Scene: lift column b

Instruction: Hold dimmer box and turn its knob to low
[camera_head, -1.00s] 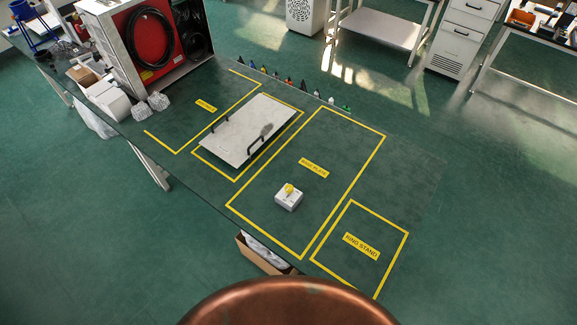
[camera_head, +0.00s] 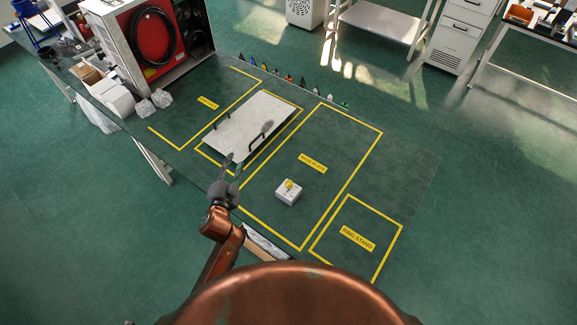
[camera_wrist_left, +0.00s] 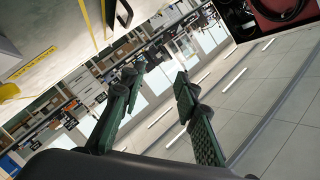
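The dimmer box (camera_head: 289,193) is a small white box with a yellow knob (camera_head: 289,184) on top. It stands upright on the green table, inside a yellow-taped rectangle. My left gripper (camera_head: 229,164) is above the table's near edge, to the left of the box and apart from it. In the left wrist view its two dark green fingers (camera_wrist_left: 158,85) are spread with nothing between them. My right gripper is not in view.
A white tray with dark handles (camera_head: 252,125) lies on the table (camera_head: 385,165) just beyond my left gripper. A cabinet with a red panel (camera_head: 150,42) stands at the far left. Several small coloured items line the back edge. The table around the box is clear.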

